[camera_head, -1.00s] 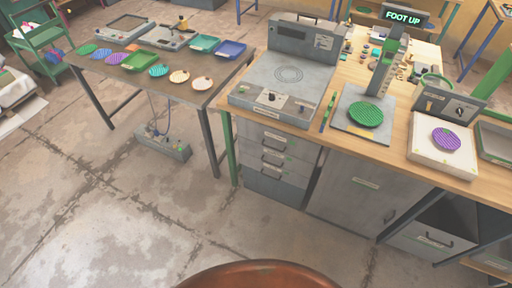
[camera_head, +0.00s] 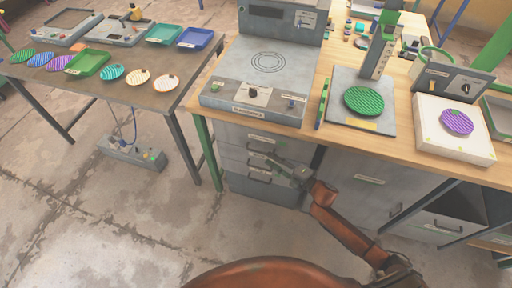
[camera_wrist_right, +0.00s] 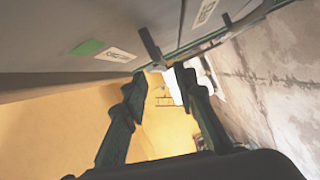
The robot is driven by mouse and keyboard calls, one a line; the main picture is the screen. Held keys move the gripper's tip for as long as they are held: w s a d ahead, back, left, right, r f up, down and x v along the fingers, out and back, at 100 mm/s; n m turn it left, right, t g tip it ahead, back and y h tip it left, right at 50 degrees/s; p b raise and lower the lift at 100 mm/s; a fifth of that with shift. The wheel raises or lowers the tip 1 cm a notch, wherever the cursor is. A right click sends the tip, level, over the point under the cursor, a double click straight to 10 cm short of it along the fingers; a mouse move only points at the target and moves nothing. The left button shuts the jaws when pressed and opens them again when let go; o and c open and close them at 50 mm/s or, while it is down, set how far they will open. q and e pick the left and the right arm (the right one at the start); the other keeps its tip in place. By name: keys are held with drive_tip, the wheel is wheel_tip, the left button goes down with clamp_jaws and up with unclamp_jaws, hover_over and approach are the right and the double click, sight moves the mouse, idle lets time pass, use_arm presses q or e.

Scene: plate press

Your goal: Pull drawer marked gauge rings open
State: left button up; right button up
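A stack of grey drawers with dark bar handles (camera_head: 236,160) stands under the left end of the workbench. They appear shut. Their labels are too small to read, so I cannot tell which is marked gauge rings. My right gripper (camera_head: 282,166) is in front of this stack, near the middle and lower handles, and hides part of the fronts. In the right wrist view its two dark fingers (camera_wrist_right: 158,80) are apart with nothing between them. A dark handle (camera_wrist_right: 150,46) and a white label (camera_wrist_right: 117,55) show just beyond the fingertips. My left gripper is not in view.
The grey hot-plate unit (camera_head: 262,75) sits on the bench above the drawers. A cabinet door (camera_head: 368,185) is to the right of them. A side table (camera_head: 150,95) with coloured plates stands left. The floor in front is clear.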

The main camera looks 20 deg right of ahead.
sight(259, 152)
drive_tip(key=x, duration=0.3)
drive_tip(key=b+x, duration=0.1)
drive_tip(key=x, duration=0.3)
drive_tip(key=shift+w+f+b, duration=0.15)
drive_tip(key=shift+f+b, duration=0.1)
drive_tip(key=shift+b, duration=0.05)
drive_tip(key=shift+w+a, duration=0.1)
drive_tip(key=shift+w, duration=0.15)
clamp_jaws()
